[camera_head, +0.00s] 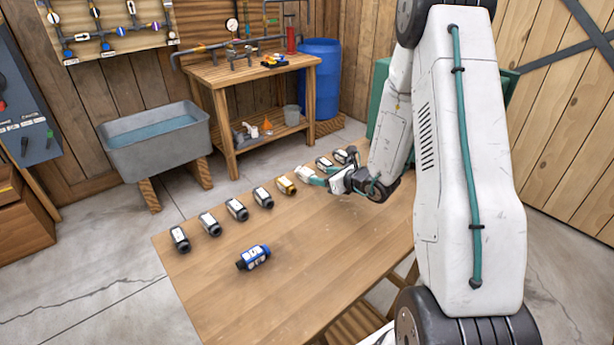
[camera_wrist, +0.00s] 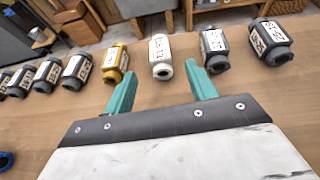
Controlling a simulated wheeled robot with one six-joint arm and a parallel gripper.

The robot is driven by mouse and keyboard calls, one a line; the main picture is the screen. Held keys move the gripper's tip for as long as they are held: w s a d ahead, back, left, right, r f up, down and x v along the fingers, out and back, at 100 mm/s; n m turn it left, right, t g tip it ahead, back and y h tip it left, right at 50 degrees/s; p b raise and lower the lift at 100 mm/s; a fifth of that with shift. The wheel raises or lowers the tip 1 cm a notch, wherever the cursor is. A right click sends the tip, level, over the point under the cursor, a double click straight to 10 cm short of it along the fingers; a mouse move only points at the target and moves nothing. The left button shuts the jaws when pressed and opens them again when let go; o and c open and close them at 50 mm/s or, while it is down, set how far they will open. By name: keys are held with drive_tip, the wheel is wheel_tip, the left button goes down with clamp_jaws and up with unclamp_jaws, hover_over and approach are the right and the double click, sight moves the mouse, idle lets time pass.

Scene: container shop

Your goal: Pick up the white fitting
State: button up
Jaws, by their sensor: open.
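The white fitting (camera_wrist: 161,50) lies on the wooden table in the row of fittings, its dark open end facing me in the wrist view. In the head view the white fitting (camera_head: 302,172) shows just left of my gripper (camera_head: 316,181). My gripper (camera_wrist: 156,69) is open and empty, its two teal fingers pointing at the fitting. The fitting's near end lies about level with the fingertips, between them in the picture and closer to the right one. I see no contact. I cannot tell the height of the fingers above the table.
A yellow fitting (camera_wrist: 116,62) lies close on the left and a dark one (camera_wrist: 214,50) close on the right. Several more dark fittings continue the row. A blue fitting (camera_head: 254,257) lies apart nearer the front. The wooden table (camera_head: 300,270) is otherwise clear.

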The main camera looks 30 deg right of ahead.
sight(310, 173)
drive_tip(key=shift+w+d+f, duration=0.1)
drive_tip(key=shift+w+f, duration=0.25)
drive_tip(key=shift+f, duration=0.05)
drive_tip(key=x, duration=0.7)
drive_tip(key=shift+s, duration=0.1)
drive_tip(key=c, duration=1.1)
